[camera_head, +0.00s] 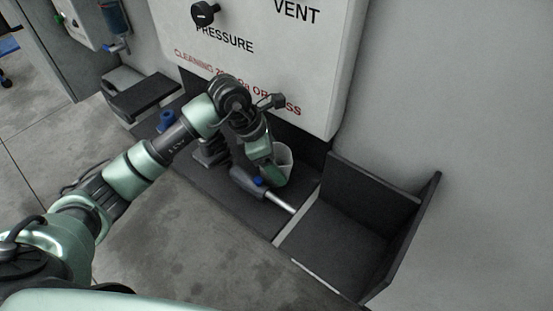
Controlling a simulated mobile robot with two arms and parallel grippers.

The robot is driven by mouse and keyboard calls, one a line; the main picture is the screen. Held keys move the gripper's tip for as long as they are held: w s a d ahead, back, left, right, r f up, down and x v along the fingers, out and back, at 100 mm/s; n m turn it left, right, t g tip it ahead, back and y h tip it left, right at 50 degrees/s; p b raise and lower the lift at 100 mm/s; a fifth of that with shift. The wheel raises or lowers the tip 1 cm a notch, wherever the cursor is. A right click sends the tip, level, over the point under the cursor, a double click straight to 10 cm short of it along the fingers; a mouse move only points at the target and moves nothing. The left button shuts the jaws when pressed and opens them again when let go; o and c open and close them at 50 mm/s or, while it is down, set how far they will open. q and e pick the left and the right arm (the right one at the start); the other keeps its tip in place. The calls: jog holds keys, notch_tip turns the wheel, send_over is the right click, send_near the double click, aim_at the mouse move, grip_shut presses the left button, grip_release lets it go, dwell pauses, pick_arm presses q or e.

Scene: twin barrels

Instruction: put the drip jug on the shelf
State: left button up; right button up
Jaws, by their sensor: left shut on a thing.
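A pale grey, open-topped jug (284,166) stands at the dark ledge below the white panel. My left gripper (266,172) reaches down at the jug's left side and is shut on it; the fingertips are partly hidden by the hand and the jug. A dark shelf (335,245) with a raised back and a raised right side lies to the right of the jug. My right gripper is not in view.
A dark grey piece with a blue part and a silver rod (279,201) lies just in front of the jug, pointing toward the shelf. A blue object (166,121) is left on the ledge. A second dark platform (145,96) is farther left. The right shelf's surface looks clear.

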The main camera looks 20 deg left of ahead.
pick_arm(q)
jog(key=shift+f, duration=0.2)
jog(key=o, duration=1.5)
jog(key=shift+r, duration=0.15)
